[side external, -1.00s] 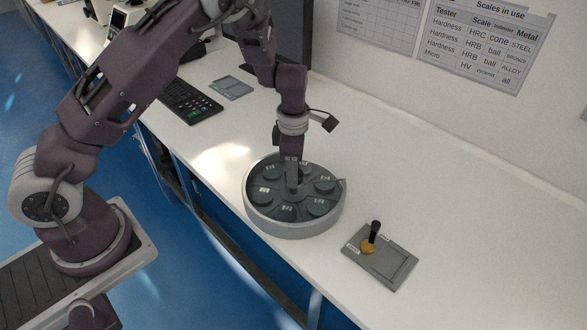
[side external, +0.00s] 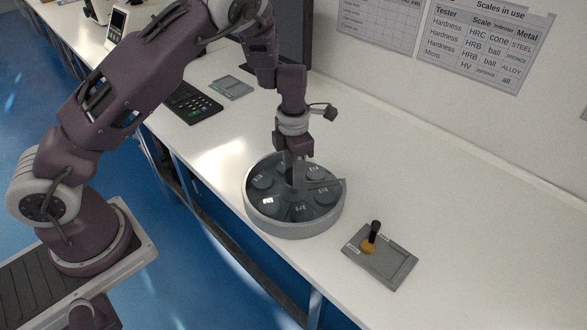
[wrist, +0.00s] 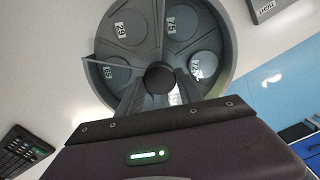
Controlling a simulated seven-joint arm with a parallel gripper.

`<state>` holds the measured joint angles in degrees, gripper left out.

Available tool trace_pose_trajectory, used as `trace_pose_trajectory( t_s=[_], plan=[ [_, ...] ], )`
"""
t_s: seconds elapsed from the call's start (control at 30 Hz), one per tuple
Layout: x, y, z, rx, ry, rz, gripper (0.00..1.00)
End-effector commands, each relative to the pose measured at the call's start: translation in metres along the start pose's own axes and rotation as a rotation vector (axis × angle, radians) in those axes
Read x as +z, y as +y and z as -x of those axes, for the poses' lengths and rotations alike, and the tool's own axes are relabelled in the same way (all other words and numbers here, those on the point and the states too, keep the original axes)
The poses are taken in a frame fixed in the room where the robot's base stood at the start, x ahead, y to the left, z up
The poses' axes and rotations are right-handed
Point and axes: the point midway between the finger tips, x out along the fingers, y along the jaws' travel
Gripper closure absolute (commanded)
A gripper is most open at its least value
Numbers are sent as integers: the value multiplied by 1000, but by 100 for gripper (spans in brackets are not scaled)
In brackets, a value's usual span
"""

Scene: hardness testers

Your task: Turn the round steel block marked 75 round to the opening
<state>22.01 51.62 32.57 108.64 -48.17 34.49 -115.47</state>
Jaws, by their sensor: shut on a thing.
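A round grey carousel (side external: 250,215) stands on the white bench, with several round steel blocks in it around a dark central knob (wrist: 160,77). The block marked 75 (wrist: 176,30) lies above and slightly right of the knob in the wrist view. The block marked 29 (wrist: 126,28) lies to its left, between two thin radial walls, a sector that looks like the opening. One wall stands between 75 and 29. My gripper (side external: 296,183) points down at the carousel's middle, shut on the knob; its fingers (wrist: 160,88) straddle it and partly hide a lower block.
A grey plate (side external: 398,257) with a black-handled, orange-based piece (side external: 371,237) sits right of the carousel. A keypad (side external: 194,103) and a small flat pad (side external: 233,88) lie behind. The bench's front edge is close to the carousel.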

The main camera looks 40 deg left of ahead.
Motion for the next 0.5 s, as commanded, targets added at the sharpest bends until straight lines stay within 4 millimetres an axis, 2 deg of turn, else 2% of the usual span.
trace_pose_trajectory(
  t_s=[0.5],
  plan=[
    [2,0,1,1,-4,256,100]
  ],
)
